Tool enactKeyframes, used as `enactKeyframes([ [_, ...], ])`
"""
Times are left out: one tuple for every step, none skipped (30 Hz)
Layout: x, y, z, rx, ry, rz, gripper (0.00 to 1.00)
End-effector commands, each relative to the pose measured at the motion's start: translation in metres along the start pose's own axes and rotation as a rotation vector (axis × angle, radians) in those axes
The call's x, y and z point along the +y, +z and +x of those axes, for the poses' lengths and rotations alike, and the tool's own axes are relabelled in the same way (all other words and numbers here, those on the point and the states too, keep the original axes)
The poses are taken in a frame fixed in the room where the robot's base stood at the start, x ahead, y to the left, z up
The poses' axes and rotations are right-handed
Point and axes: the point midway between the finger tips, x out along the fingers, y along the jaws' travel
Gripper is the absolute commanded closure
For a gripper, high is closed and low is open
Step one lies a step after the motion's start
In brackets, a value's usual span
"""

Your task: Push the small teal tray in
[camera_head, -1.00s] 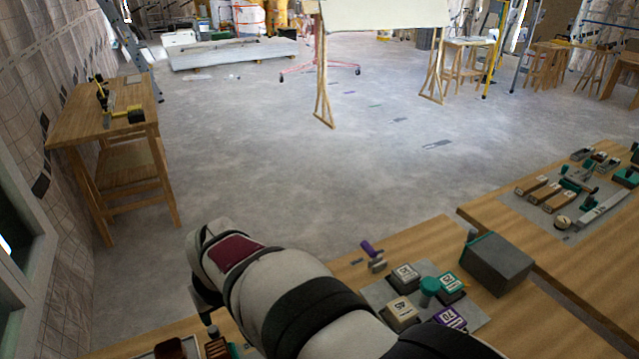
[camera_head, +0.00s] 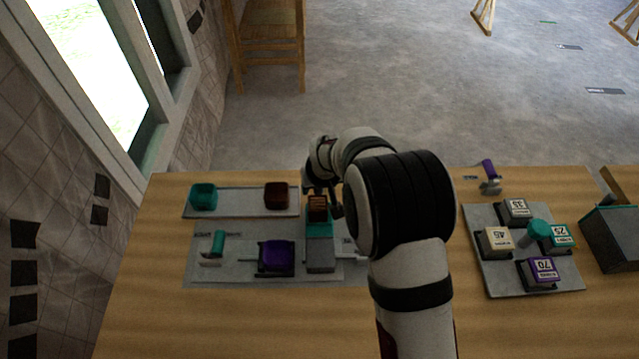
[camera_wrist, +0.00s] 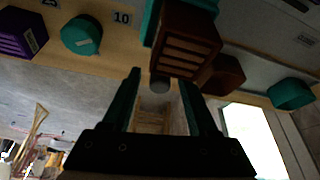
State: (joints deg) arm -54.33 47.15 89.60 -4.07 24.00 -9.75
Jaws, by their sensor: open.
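A teal-edged grey block (camera_head: 320,255) stands on the panel with a brown slatted piece (camera_head: 318,205) on its far end; I cannot tell if its teal part is the small tray. The slatted piece is large in the wrist view (camera_wrist: 187,45), with teal behind it. A small teal open container (camera_head: 203,196) sits at the far left of the panel, and at the right in the wrist view (camera_wrist: 292,94). My gripper (camera_wrist: 160,80) is open, its fingertips near a grey round knob below the slatted piece. Contact cannot be told. In the head view my arm partly hides it.
A dark red container (camera_head: 277,194) sits on the back strip. Right of my arm is a plate (camera_head: 485,275) with several labelled blocks and a teal knob (camera_head: 538,233). Front table wood is clear.

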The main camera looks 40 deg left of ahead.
Motion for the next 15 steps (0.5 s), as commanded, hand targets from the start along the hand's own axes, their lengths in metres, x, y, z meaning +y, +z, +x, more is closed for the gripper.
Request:
enactKeyframes([
  [0.0001,-0.0001,-0.0001,0.0,0.0,0.0,0.41],
  [0.0001,-0.0001,-0.0002,0.0,0.0,0.0,0.41],
  [0.0001,-0.0001,-0.0003,0.0,0.0,0.0,0.41],
  [0.0001,-0.0001,-0.0003,0.0,0.0,0.0,0.42],
  [0.0001,-0.0001,-0.0004,0.0,0.0,0.0,0.48],
  [0.0001,-0.0001,-0.0004,0.0,0.0,0.0,0.55],
  [0.0001,-0.0001,-0.0004,0.0,0.0,0.0,0.6],
  [0.0001,-0.0001,-0.0005,0.0,0.0,0.0,0.66],
  [0.0001,-0.0001,-0.0005,0.0,0.0,0.0,0.73],
  [0.0001,-0.0001,-0.0005,0.0,0.0,0.0,0.78],
  [0.0001,-0.0001,-0.0005,0.0,0.0,0.0,0.84],
  [0.0001,-0.0001,-0.0006,0.0,0.0,0.0,0.91],
  [0.0001,-0.0001,-0.0006,0.0,0.0,0.001,0.96],
  [0.0001,-0.0001,-0.0006,0.0,0.0,0.0,1.0],
  [0.0001,-0.0001,-0.0006,0.0,0.0,0.0,1.0],
])
